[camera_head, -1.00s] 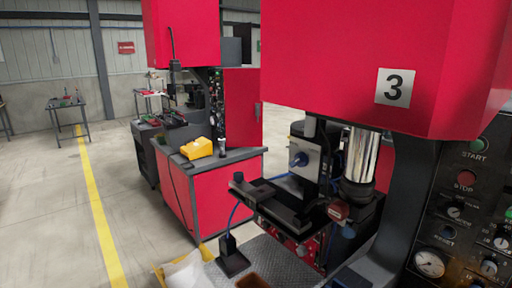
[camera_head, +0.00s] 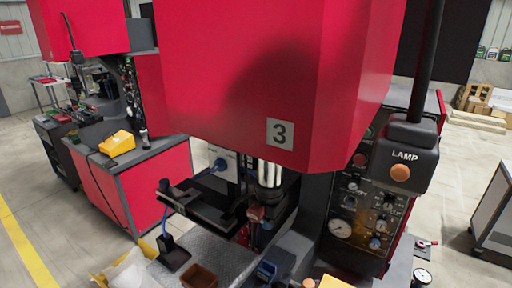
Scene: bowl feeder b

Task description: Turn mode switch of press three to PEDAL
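Press three is the big red machine with the number plate 3 (camera_head: 280,133) on its head. Its dark control panel (camera_head: 345,215) is on the right side of the press and carries several knobs, buttons and a round gauge (camera_head: 340,228). The knob labels are too small to read, so I cannot tell which one is the mode switch. Neither of my grippers is in view.
A second red press with a red cabinet (camera_head: 140,190) and a yellow pedal (camera_head: 117,143) stands at the left. A brown bin (camera_head: 199,277) is at the bottom on the press bench. A grey cabinet (camera_head: 496,215) is at the right edge. Floor lies open between press and cabinet.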

